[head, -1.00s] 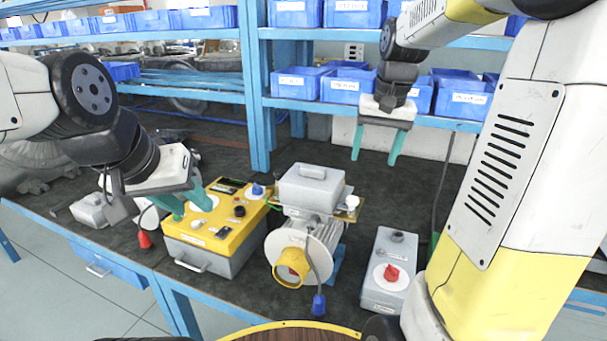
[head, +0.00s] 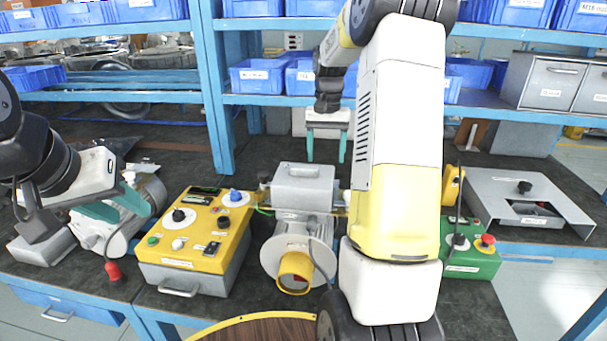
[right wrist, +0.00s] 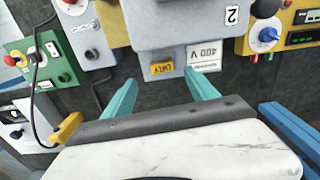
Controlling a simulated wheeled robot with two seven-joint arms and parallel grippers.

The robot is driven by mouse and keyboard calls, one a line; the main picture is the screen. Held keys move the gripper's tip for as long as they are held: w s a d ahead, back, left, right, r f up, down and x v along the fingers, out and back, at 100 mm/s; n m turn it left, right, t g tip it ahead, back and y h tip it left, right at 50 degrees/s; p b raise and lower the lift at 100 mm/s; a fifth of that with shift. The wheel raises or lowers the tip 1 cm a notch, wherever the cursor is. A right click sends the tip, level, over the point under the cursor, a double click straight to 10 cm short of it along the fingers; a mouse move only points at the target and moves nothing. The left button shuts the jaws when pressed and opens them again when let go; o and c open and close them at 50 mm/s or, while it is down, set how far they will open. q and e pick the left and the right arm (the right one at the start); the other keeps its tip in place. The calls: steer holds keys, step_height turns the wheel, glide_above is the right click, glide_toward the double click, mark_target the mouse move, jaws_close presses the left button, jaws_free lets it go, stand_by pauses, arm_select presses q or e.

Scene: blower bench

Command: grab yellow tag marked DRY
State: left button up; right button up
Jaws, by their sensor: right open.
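The yellow tag marked DRY (right wrist: 163,68) sits on the grey box of the blower unit in the right wrist view, beside a white 400 V label (right wrist: 205,53). The tag is hidden in the head view. The blower unit (head: 303,188) stands mid-bench with a grey top box and a yellow outlet. My right gripper (right wrist: 163,88) is open and empty, its fingers apart on either side of the tag's line and short of it. In the head view my right gripper (head: 326,152) points down behind the blower. My left gripper (head: 122,208) appears open and empty at left.
A yellow control box (head: 195,240) stands left of the blower. A green box (head: 470,250) with a red button and a grey metal plate (head: 525,200) lie to the right. Blue shelves with blue bins (head: 257,75) rise behind. My right arm covers the bench right of the blower.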

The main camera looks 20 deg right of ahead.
steer(key=f, duration=0.6)
steer(key=shift+w+a+f, duration=0.1)
steer(key=shift+w+f, duration=0.1)
steer(key=shift+c, duration=0.2)
steer(key=c, duration=1.4)
